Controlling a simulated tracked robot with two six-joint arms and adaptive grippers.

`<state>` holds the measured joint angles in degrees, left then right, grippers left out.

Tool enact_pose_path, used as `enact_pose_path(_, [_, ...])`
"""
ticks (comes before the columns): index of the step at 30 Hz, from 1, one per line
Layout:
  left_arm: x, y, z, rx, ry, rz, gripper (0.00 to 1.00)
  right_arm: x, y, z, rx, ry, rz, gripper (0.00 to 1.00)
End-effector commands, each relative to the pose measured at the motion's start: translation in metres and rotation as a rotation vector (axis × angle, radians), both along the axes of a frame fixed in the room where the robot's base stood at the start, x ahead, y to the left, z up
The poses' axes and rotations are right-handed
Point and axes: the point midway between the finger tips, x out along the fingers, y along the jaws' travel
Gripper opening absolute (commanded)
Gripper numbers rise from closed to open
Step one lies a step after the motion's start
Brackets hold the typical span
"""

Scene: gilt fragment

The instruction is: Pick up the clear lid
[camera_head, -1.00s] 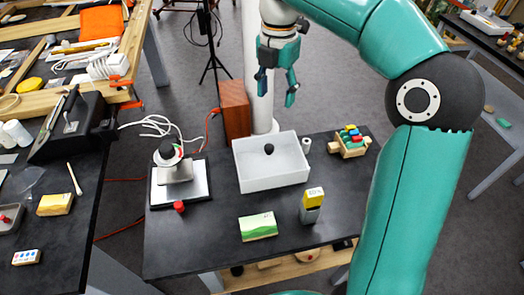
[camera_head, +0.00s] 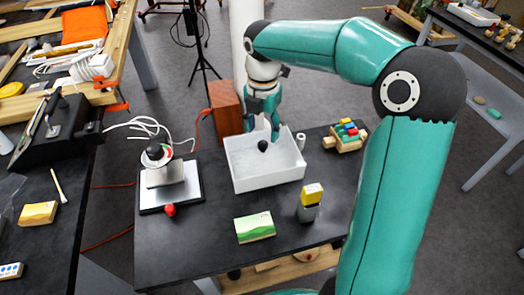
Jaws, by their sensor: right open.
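A white rectangular box (camera_head: 266,183) stands on the dark table, below my right gripper. A black round knob (camera_head: 262,146) shows within its outline. It looks like the handle of the clear lid, but the lid's clear sheet and edges cannot be made out. My right gripper (camera_head: 262,128) is open and points down over the back part of the box, close to the knob. No object shows between its fingers. Whether a fingertip touches the knob or the lid cannot be told. My left gripper is not in view.
A wooden rack (camera_head: 346,136) with coloured pieces stands right.

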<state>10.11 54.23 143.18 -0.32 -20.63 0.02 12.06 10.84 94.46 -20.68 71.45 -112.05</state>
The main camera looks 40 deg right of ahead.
Motion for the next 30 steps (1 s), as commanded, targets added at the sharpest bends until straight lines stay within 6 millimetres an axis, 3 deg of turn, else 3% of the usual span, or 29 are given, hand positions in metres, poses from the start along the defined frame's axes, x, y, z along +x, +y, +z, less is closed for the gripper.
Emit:
enact_pose_path(12, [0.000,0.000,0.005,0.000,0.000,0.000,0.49,0.001,-0.002,-0.048,0.000,0.003,-0.001,0.58])
enact_pose_path(20, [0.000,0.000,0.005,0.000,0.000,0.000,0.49,0.001,-0.002,-0.051,0.000,0.001,-0.001,0.58])
enact_pose_path(30, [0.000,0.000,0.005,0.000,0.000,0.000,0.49,0.001,-0.002,-0.050,0.000,0.001,-0.001,0.01])
